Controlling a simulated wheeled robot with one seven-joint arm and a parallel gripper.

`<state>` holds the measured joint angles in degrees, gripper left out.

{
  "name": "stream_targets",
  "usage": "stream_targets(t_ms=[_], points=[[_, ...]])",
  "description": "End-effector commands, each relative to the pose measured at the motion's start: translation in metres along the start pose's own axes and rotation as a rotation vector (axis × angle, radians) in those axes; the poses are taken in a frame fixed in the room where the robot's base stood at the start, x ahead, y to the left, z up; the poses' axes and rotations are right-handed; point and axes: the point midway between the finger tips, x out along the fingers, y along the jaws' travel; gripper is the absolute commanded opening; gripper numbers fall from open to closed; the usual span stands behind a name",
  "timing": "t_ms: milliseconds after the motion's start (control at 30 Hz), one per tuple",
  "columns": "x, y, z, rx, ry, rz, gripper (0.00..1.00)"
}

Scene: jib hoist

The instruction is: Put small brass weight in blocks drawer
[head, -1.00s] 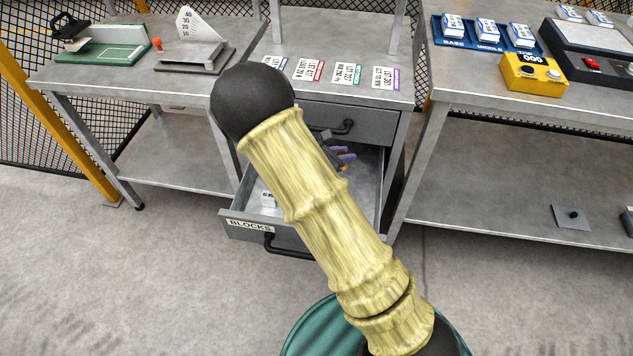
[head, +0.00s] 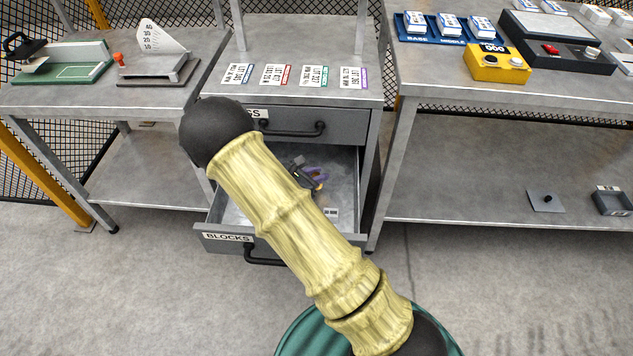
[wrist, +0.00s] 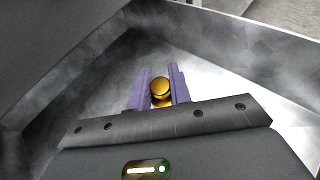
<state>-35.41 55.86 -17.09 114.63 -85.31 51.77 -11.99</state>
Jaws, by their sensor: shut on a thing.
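The small brass weight (wrist: 160,88) is between the purple fingers of my gripper (wrist: 161,82) in the wrist view, and the gripper is shut on it. In the head view my gripper (head: 316,178) shows small, inside the outline of the open blocks drawer (head: 345,190), partly hidden behind my arm. The drawer, labelled BLOCKS on its front, is pulled out below another drawer. Its grey walls and floor surround the gripper in the wrist view. I cannot tell how high the weight is above the drawer floor.
A shut drawer (head: 325,124) is directly above the open one. Lot cards (head: 315,76) lie on the cabinet top. A bench with a blue tray (head: 430,36) and a yellow box (head: 497,63) stands at right. A small pale labelled thing (head: 331,213) lies in the drawer.

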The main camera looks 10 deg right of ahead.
Motion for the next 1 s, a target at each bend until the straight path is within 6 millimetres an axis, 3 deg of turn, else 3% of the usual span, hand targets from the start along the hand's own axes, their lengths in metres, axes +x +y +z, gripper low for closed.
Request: stream_targets(t_ms=[200,600,633,700,1000], points=[[0.012,0.0,-0.027,-0.002,-0.001,0.001,0.0],[0.014,0.0,-0.03,-0.001,-0.001,0.0,0.0],[0.013,0.0,-0.03,-0.001,0.0,0.0,0.26],[0.013,0.0,-0.029,-0.001,0.0,0.0,0.4],[0.013,0.0,-0.029,-0.001,0.0,0.0,0.42]])
